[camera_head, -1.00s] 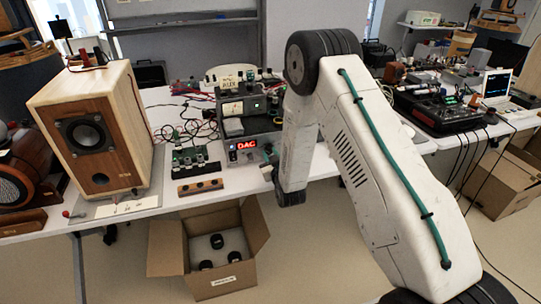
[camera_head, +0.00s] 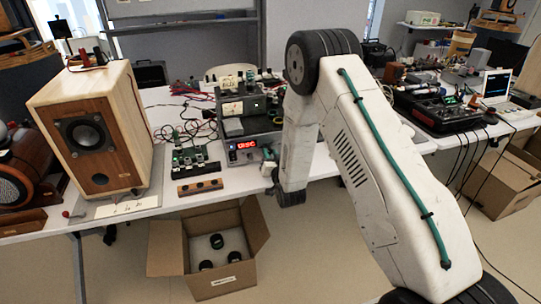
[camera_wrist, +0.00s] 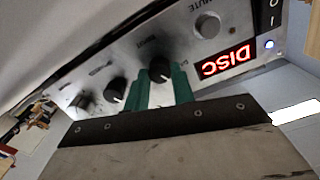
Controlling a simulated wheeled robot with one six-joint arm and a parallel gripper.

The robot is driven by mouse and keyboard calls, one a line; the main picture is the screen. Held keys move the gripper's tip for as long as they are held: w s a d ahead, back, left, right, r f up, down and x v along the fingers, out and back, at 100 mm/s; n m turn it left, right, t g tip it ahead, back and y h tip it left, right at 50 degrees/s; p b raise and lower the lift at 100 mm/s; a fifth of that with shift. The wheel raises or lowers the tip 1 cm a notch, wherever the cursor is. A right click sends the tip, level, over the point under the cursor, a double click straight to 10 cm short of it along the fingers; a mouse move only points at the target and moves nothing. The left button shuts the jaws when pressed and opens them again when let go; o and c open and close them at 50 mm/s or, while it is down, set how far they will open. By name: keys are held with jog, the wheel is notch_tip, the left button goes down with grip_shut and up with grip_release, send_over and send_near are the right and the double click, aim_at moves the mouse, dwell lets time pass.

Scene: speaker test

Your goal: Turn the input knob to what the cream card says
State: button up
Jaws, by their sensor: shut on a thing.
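The amplifier front panel (camera_wrist: 60,92) fills the upper wrist view, seen upside down. Its red display (camera_wrist: 228,65) reads DISC, also legible on the display in the head view (camera_head: 242,145). My gripper (camera_wrist: 157,86) has its green fingers shut on either side of a dark knob (camera_wrist: 160,68). In the head view my arm covers the panel's right side. A pale cream card (camera_head: 130,207) lies on the table before the speaker; its writing is too small to read.
A second dark knob (camera_wrist: 115,90) and a MUTE button (camera_wrist: 207,26) flank the held knob. A wooden speaker (camera_head: 92,130) stands left on the white table. A small wooden block (camera_head: 200,187) lies near the front edge, above an open cardboard box (camera_head: 259,228).

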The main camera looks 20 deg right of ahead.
jog(key=m, duration=0.4)
jog(key=shift+m, duration=0.4)
jog(key=m, duration=0.4)
jog(key=shift+d, duration=0.1)
jog(key=m, duration=0.5)
jog(key=shift+f, duration=0.1)
jog(key=shift+f+m, duration=0.1)
jog(key=shift+m, duration=2)
jog(key=o, duration=1)
jog(key=shift+s, duration=0.1)
